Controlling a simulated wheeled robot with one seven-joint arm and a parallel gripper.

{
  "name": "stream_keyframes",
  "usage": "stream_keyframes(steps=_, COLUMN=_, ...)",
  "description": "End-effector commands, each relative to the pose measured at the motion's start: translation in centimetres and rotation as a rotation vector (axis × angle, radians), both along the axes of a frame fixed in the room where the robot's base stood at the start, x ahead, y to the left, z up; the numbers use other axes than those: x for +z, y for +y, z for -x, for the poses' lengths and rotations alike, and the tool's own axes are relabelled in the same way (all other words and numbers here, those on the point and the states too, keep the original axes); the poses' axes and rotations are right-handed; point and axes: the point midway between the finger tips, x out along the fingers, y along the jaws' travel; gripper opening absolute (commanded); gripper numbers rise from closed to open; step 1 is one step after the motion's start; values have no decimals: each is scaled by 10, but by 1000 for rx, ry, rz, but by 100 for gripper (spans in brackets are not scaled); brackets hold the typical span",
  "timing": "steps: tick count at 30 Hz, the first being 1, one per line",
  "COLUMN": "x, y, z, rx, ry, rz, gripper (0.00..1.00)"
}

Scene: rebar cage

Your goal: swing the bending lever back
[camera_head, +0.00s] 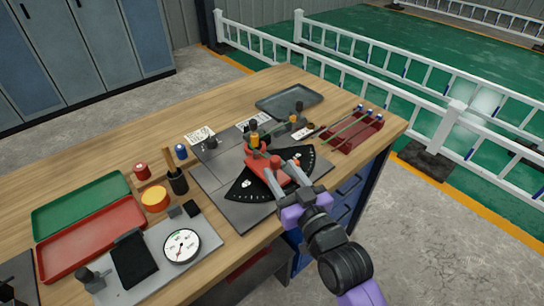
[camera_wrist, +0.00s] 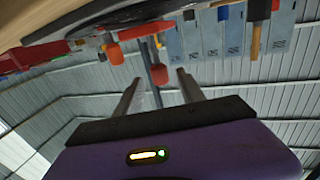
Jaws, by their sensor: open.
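The bending plate (camera_head: 222,178) is a dark grey slab on the wooden bench. A black fan-shaped angle scale (camera_head: 246,190) with white marks lies on it. The red bending lever (camera_head: 262,166) lies over the scale, partly hidden behind my fingers. My gripper (camera_head: 284,178) is open at the lever's near end, with its fingers pointing at it. In the wrist view, an orange-red knob (camera_wrist: 160,74) on a dark rod appears between my open fingers. I cannot tell whether it is inside them or just beyond. A second orange-red knob (camera_wrist: 114,54) is left of it.
A red rack (camera_head: 352,134) with green bars stands right of the plate. A grey tray (camera_head: 290,99) is behind. White railings stand beyond the bench.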

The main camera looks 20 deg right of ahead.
Motion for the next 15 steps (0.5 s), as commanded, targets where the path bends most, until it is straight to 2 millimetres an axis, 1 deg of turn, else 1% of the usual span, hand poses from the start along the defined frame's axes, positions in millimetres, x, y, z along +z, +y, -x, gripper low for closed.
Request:
stream_keyframes(steps=9, x=2, y=2, z=-47, rx=0, ry=-3, rz=-2, gripper=46)
stream_keyframes(steps=15, x=2, y=2, z=-66, rx=-1, ry=-3, rz=-1, gripper=46)
